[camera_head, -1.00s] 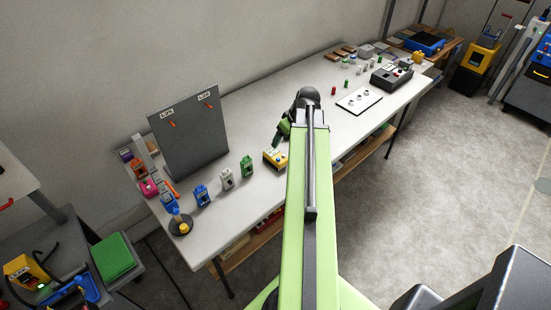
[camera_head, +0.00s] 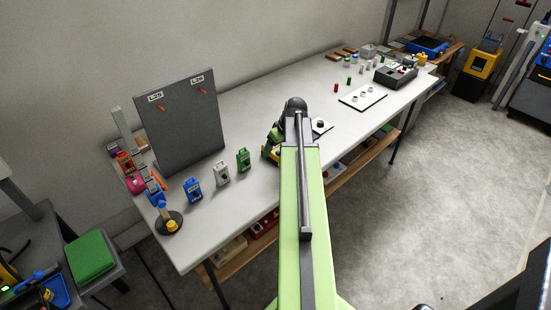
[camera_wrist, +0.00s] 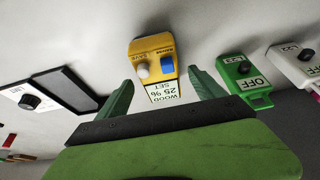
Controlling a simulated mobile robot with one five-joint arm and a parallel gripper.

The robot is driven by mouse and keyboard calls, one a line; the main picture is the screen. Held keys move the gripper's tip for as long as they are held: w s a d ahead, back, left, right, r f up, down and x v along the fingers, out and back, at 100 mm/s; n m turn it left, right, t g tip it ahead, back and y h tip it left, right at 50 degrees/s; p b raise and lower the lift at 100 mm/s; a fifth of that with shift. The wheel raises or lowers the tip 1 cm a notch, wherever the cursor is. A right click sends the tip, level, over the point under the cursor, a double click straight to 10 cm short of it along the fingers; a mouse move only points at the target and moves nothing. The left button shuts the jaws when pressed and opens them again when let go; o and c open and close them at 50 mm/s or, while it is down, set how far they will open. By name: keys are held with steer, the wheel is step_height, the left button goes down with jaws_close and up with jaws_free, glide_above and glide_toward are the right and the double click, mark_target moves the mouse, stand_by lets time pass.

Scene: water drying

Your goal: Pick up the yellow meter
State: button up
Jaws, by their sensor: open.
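The yellow meter (camera_wrist: 155,48) lies on the white table in the wrist view. It has a white knob, a blue button and a pale display reading "WOOD 25 % SET". My gripper (camera_wrist: 161,77) is open, its two green fingers apart. The fingertips are either side of the meter's display end in the picture; I cannot tell the height gap between them. In the head view only a yellow edge of the meter (camera_head: 268,152) shows beside my arm, which hides the rest.
A green device (camera_wrist: 243,80) and a white one (camera_wrist: 298,65) stand right of the meter in the wrist view. A white panel with a black knob (camera_wrist: 32,101) lies to the left. In the head view a grey upright board (camera_head: 180,125) stands at the table's back left.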

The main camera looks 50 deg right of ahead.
mark_target(276, 149)
steer(key=shift+x, duration=0.8)
steer(key=shift+s+r, duration=0.1)
steer(key=shift+r, duration=0.1)
jaws_close()
steer(key=shift+r, duration=0.15)
step_height(276, 149, up, 5)
steer(key=p, duration=0.5)
steer(key=shift+f, duration=0.2)
steer(key=s+d+r+p, duration=0.6)
steer(key=s, duration=0.3)
steer(key=shift+s+d, duration=0.25)
steer(key=shift+s, duration=0.05)
